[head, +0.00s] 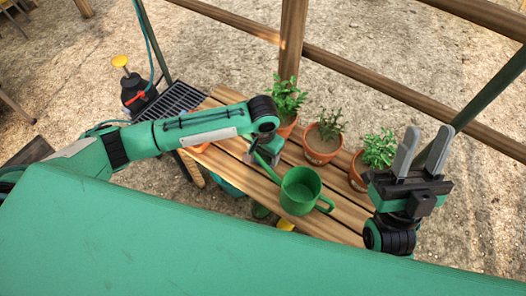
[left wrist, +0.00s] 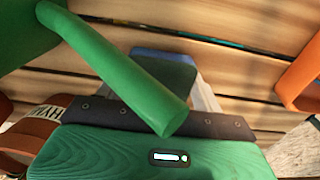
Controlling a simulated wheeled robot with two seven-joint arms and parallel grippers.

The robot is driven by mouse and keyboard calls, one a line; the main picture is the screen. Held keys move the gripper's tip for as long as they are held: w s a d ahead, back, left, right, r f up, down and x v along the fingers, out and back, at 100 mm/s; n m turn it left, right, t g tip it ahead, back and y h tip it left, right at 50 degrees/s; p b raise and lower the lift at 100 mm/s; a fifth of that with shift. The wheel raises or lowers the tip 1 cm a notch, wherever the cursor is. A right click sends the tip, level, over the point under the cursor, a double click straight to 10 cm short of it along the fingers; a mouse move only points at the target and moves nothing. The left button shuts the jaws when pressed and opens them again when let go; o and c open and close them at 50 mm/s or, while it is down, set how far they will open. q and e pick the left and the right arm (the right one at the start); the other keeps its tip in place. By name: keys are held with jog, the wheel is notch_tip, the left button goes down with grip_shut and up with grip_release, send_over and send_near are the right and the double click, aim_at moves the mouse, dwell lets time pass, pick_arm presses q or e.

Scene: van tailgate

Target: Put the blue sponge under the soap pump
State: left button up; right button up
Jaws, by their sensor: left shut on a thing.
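The blue sponge (left wrist: 163,66) shows in the left wrist view between the grey fingers of my left gripper (left wrist: 165,85), which is shut on it. The green spout of the watering can (head: 300,190) crosses in front and hides part of the gripper and sponge. In the head view my left gripper (head: 264,157) points down over the wooden slats beside the can; the sponge is hidden there. My right gripper (head: 421,155) is open and empty, fingers up, at the right. A dark container with a yellow top (head: 120,62) at the upper left may be the soap pump; I cannot tell for sure.
Several potted plants (head: 323,143) line the far side of the slatted bench (head: 335,212). A dark grille (head: 180,98) lies at its left end. A wooden rail runs behind.

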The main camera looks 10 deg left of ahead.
pick_arm(q)
jog(key=o, duration=0.9)
jog(key=shift+r, duration=0.1)
